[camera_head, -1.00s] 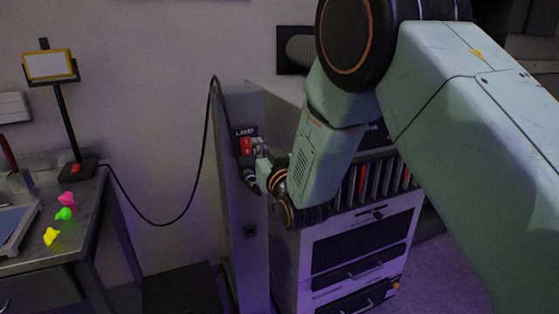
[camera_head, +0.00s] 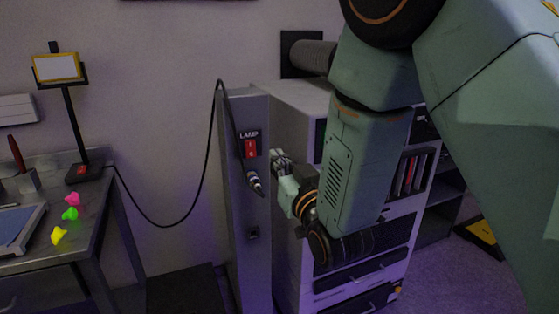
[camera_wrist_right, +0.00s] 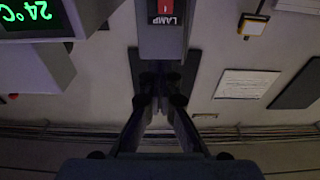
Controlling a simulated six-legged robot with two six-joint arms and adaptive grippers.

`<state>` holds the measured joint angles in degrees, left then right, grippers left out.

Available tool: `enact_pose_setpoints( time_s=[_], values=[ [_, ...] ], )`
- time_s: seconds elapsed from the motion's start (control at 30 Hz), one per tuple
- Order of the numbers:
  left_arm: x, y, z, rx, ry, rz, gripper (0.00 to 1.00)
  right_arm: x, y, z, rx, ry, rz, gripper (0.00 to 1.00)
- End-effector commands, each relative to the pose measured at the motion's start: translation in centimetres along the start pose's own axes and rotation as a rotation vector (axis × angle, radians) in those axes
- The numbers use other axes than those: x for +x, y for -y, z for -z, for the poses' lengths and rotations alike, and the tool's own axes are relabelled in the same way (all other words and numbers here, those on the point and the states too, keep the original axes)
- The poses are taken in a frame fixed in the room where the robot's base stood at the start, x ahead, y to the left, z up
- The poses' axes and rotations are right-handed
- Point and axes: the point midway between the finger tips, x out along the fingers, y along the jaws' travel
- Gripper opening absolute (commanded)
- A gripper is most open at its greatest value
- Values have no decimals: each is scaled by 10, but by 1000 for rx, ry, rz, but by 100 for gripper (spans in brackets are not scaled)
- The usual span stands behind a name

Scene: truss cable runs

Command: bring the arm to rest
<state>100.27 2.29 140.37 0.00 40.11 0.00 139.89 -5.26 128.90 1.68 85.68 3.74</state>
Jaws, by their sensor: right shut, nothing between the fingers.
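My right arm comes in from the right in the head view. Its right gripper (camera_head: 279,158) is shut and empty, just right of the grey post (camera_head: 235,215) and close to a red switch (camera_head: 250,149) under a LAMP label. The shut fingers also show in the right wrist view (camera_wrist_right: 160,92), with the red switch (camera_wrist_right: 165,8) at the top, upside down. A black cable with a metal-ended plug (camera_head: 256,184) hangs at the post below the switch; I cannot tell whether the plug is seated. My left gripper is not in view.
A white cabinet (camera_head: 302,105) with drawers stands right behind my forearm. A lamp (camera_head: 57,67) on a stand and several coloured pieces (camera_head: 70,213) are on the table (camera_head: 100,215) at left. The cable (camera_head: 207,130) loops between lamp and post. Floor shows at right.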

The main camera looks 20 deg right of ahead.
Motion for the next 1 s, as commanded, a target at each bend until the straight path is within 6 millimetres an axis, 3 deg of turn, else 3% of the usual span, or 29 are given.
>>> enact_pose_setpoints(
  time_s=[0.43, 0.57, 0.63, 0.77, 1.0],
  values=[
    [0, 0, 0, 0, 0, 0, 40, -1, 0, -1, -2, 4, 0, 0],
    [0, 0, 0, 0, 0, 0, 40, -4, -1, -21, -13, 96, -4, 0],
    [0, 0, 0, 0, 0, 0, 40, -13, -3, -48, -21, 215, -9, 0],
    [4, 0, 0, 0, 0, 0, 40, -54, -9, -128, -21, 492, -21, 0],
    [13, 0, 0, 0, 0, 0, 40, -158, -13, -248, -7, 927, -31, 0]
  ],
)
